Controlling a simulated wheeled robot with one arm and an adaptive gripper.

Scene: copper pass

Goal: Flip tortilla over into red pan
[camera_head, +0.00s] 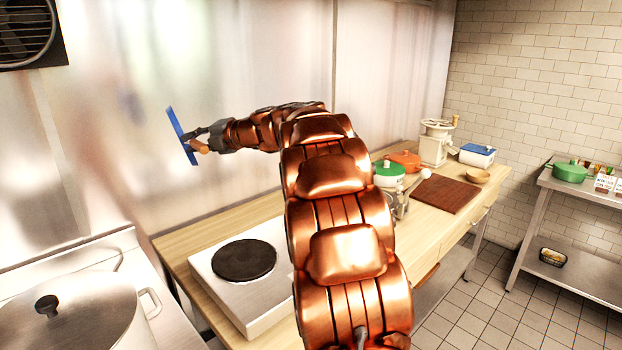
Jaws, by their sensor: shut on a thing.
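My gripper (204,138) is at the end of my copper arm, raised above the left part of the wooden counter. It is shut on a flat blue thing with a short wooden handle (202,147). The blue thing's flat part (180,132) is seen nearly edge-on and tilted, so I cannot tell if it is a pan or a turner. No tortilla shows in this view. No pan that is clearly red shows; an orange-red pot (404,160) stands on the far part of the counter, partly behind a green-lidded white pot (387,174).
A hot plate (245,259) with a bare dark burner sits on the counter (184,241). A large lidded pot (75,318) stands at the lower left. A cutting board (446,194), a grinder (435,143) and a bowl (477,176) are to the right. My arm hides the counter's middle.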

